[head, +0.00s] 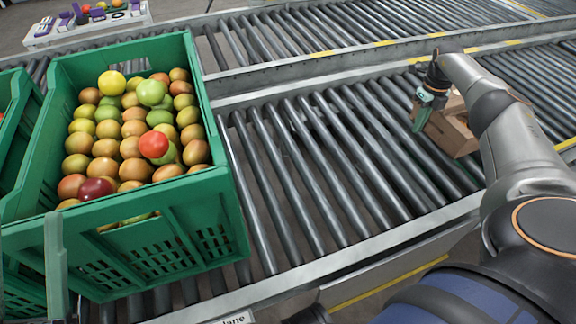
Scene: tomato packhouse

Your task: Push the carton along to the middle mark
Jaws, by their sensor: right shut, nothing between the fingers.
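The brown cardboard carton (452,129) stands on the rollers at the right, partly hidden by my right arm and gripper. My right gripper (418,122) is shut and empty, with its green fingers pointing down at the carton's left side. I cannot tell whether they touch it. A pale green upright piece at the lower left, in front of the crate, looks like a finger of my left gripper (56,268); its jaws cannot be made out. I cannot pick out the middle mark for certain.
A green crate (213,185) of tomatoes stands on the left of the near roller conveyor (318,170). Bare rollers lie between crate and carton. Metal rails with yellow marks border the lane. A second conveyor runs behind. A pale tray (90,30) stands at the far left.

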